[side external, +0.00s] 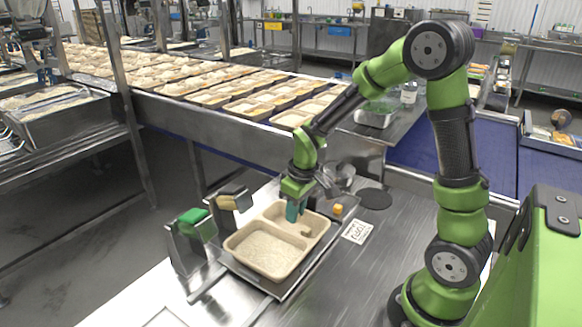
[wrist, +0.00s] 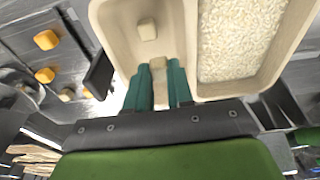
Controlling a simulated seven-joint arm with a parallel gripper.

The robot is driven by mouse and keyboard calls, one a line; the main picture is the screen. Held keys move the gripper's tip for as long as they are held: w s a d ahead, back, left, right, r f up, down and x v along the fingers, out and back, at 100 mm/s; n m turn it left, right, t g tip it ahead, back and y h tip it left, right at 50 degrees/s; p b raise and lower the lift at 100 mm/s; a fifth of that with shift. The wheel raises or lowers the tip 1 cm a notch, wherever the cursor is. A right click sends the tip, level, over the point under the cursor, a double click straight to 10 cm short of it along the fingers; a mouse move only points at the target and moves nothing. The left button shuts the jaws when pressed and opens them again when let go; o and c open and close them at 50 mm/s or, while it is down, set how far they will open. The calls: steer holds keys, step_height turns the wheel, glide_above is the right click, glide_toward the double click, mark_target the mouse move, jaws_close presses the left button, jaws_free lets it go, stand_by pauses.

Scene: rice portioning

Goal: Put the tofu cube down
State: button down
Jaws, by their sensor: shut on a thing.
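My gripper (side external: 294,212) (wrist: 164,80) points down over the small-compartment side of the beige tray (side external: 230,244). Its teal fingers are shut on a pale tofu cube (wrist: 158,62), which shows between the fingertips in the wrist view. In the side view the fingers hide the held cube. Another pale cube (wrist: 147,28) lies on the floor of a small compartment, and it also shows in the side view (side external: 305,232). The large compartment holds white rice (wrist: 232,40). I cannot tell whether the held cube touches the tray.
A dark round disc (side external: 374,199) and a printed label (side external: 357,231) lie on the steel table. Green-topped (side external: 193,216) and tan-topped (side external: 235,197) fixtures stand left of the tray. Table right of the label is clear.

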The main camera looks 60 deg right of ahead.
mark_target(282, 225)
steer(key=w, duration=0.3)
steer(key=shift+w+d+f, duration=0.15)
steer(key=shift+w+d, duration=0.1)
steer(key=shift+d, duration=0.05)
steer(key=shift+w+d+f, duration=0.1)
steer(key=shift+w+f, duration=0.1)
steer(key=shift+f, duration=0.7)
steer(key=shift+w+f, duration=0.2)
steer(key=shift+f, duration=0.7)
steer(key=c, duration=1.3)
jaws_free()
steer(key=shift+f, duration=0.15)
